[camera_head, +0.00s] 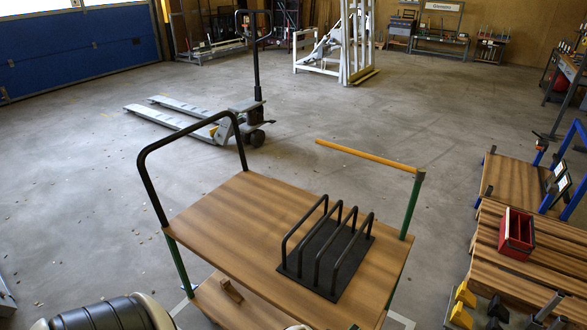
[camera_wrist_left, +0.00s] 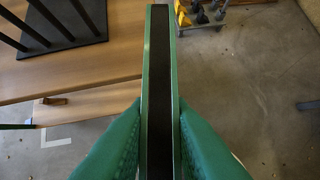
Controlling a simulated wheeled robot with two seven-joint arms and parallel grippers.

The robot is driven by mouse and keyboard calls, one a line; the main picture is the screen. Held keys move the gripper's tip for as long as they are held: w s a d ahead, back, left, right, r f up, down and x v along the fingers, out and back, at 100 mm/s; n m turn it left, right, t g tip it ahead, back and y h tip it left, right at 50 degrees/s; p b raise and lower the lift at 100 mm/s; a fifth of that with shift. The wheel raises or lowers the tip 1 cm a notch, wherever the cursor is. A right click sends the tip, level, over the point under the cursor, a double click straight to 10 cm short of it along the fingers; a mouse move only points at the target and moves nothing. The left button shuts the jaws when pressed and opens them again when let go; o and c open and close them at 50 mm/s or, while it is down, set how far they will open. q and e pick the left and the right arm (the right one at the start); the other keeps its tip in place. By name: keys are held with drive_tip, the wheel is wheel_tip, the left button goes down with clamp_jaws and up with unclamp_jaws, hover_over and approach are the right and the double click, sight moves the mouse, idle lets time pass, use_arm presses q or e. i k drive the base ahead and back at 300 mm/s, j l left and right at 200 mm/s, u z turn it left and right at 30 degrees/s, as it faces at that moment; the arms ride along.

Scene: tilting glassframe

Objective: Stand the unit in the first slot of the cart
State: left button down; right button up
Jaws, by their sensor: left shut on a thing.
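My left gripper (camera_wrist_left: 160,105) shows in the left wrist view with green padded fingers shut on the unit. The unit (camera_wrist_left: 159,50) is seen edge-on as a long narrow bar with green edges and a dark middle, upright in that picture. Its full face is hidden. The cart (camera_head: 215,215) has a wooden deck and a black rack (camera_head: 338,275) with several upright hoops. The slots between the hoops are empty. The rack also shows at the upper left of the left wrist view (camera_wrist_left: 98,38), left of the unit and apart from it. My right gripper is not in view.
The cart has a tall black handle (camera_head: 150,180) at left and a yellow bar (camera_head: 365,155) on a green post at the far right. A wooden bench with a red box (camera_head: 517,235) stands right.

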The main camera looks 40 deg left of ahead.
sight(314, 245)
drive_tip(key=i+l+u, duration=0.15)
drive_tip(key=u, duration=0.35)
drive_tip(key=i+l+u, duration=0.1)
drive_tip(key=l+u, duration=0.2)
drive_tip(key=u, duration=0.2)
drive_tip(key=i+l+u, duration=0.1)
drive_tip(key=l+u, duration=0.2)
drive_tip(key=u, duration=0.2)
